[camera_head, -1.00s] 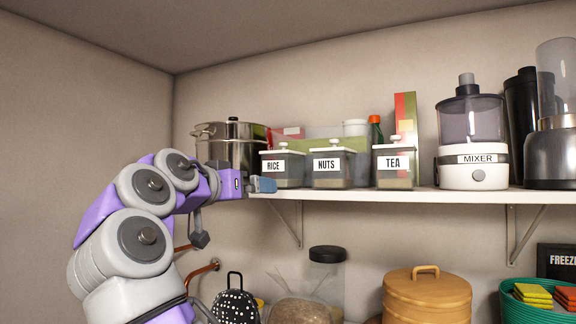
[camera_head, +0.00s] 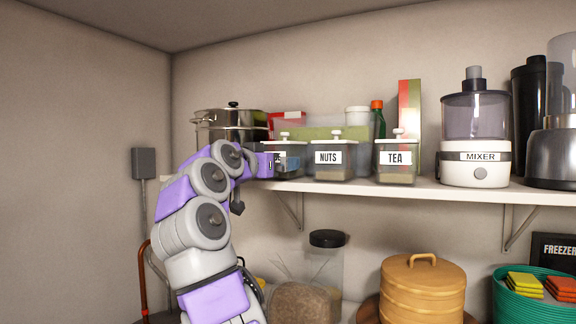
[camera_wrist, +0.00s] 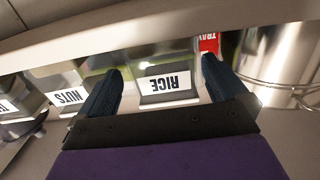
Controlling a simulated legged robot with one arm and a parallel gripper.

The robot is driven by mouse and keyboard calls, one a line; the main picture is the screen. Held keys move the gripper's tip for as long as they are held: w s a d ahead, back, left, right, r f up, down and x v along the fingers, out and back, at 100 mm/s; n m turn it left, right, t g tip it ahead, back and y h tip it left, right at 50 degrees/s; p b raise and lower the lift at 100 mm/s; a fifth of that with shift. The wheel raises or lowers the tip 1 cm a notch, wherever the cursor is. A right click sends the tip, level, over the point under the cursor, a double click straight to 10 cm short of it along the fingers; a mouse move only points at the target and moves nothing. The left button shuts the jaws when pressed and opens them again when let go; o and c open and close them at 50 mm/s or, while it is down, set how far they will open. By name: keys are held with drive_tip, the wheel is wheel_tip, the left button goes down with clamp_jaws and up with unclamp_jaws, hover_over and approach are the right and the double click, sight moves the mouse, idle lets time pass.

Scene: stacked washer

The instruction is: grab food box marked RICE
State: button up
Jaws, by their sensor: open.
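The RICE box (camera_wrist: 165,85) is a clear container with a white label, upside down in the wrist view. In the head view the RICE box (camera_head: 297,149) stands at the left of the shelf's row of boxes, its label mostly hidden behind my gripper (camera_head: 286,163). In the wrist view my gripper (camera_wrist: 161,68) is open, with one blue finger on each side of the RICE label. I cannot tell whether the fingertips are beside the box or still in front of it. The NUTS box (camera_head: 332,158) stands just to its right in the head view.
The white shelf (camera_head: 420,188) carries a steel pot (camera_head: 231,124) at left, the TEA box (camera_head: 396,160) and the mixer (camera_head: 474,140) at right. A red box (camera_wrist: 209,43) shows behind the RICE box. Below are a jar (camera_head: 326,262) and a tan canister (camera_head: 423,288).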

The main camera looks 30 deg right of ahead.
drive_tip(key=shift+w+a+r, duration=0.1)
drive_tip(key=shift+w+r, duration=0.1)
drive_tip(key=shift+w, duration=0.15)
drive_tip(key=shift+w+d+r+p, duration=0.25)
drive_tip(key=shift+r+p, duration=0.05)
drive_tip(key=shift+p, duration=0.35)
drive_tip(key=x, duration=0.1)
drive_tip(key=p+x, duration=0.1)
drive_tip(key=x, duration=0.1)
drive_tip(key=p+x, duration=0.1)
drive_tip(key=x, duration=0.1)
drive_tip(key=shift+s+d+f, duration=0.1)
drive_tip(key=shift+s+d, duration=0.05)
drive_tip(key=shift+d, duration=0.45)
drive_tip(key=shift+s+a, duration=0.1)
drive_tip(key=shift+a, duration=0.7)
drive_tip(key=c, duration=0.4)
drive_tip(key=shift+a, duration=0.25)
drive_tip(key=c, duration=0.3)
drive_tip(key=shift+d, duration=0.15)
drive_tip(key=c, duration=0.3)
drive_tip(key=shift+d, duration=0.55)
drive_tip(key=shift+c, duration=0.4)
drive_tip(key=shift+s, duration=0.15)
